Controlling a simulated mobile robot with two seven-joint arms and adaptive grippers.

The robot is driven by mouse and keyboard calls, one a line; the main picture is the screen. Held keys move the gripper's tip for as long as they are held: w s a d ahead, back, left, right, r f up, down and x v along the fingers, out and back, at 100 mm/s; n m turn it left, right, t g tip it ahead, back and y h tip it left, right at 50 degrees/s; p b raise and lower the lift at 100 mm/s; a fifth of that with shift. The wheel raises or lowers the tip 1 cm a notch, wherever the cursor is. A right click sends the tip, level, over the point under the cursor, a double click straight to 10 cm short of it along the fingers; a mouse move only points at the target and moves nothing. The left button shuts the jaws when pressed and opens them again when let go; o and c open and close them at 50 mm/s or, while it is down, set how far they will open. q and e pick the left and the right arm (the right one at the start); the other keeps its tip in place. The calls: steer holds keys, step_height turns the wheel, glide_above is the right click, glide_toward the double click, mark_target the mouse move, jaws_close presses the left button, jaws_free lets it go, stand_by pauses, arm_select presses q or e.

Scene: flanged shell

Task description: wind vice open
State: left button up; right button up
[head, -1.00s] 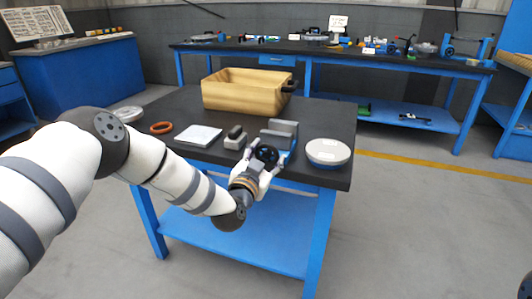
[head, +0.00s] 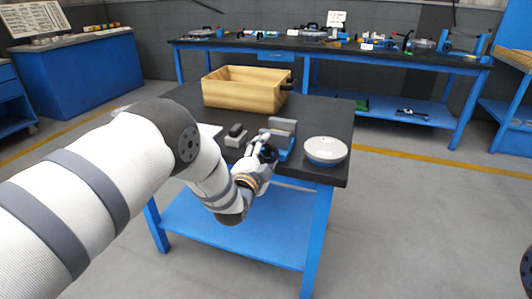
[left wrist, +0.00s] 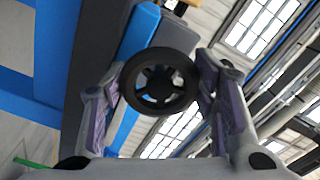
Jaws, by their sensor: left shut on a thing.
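The vice (head: 284,134) stands at the front edge of the dark-topped table, with grey jaws and a blue body. Its round black handwheel (head: 266,153) faces me and shows large in the left wrist view (left wrist: 183,97), with spokes and a hub. My left gripper (head: 257,160) is at the wheel, its two fingers on either side of the rim, shut on it. In the left wrist view the fingers (left wrist: 160,92) flank the wheel left and right. The gap between the vice jaws is too small to judge.
A round grey-white lidded thing (head: 325,150) lies right of the vice. A small dark-topped block (head: 236,135) stands to its left, by a partly hidden white sheet (head: 209,131). A wooden crate (head: 243,91) stands behind. Blue benches line the wall.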

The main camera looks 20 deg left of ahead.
arm_select(q)
steer(key=shift+m, duration=0.5)
steer(key=o, duration=1.2)
steer(key=shift+f, duration=0.15)
steer(key=s, duration=0.8)
steer(key=shift+s+a, duration=0.1)
steer(key=shift+a, duration=0.1)
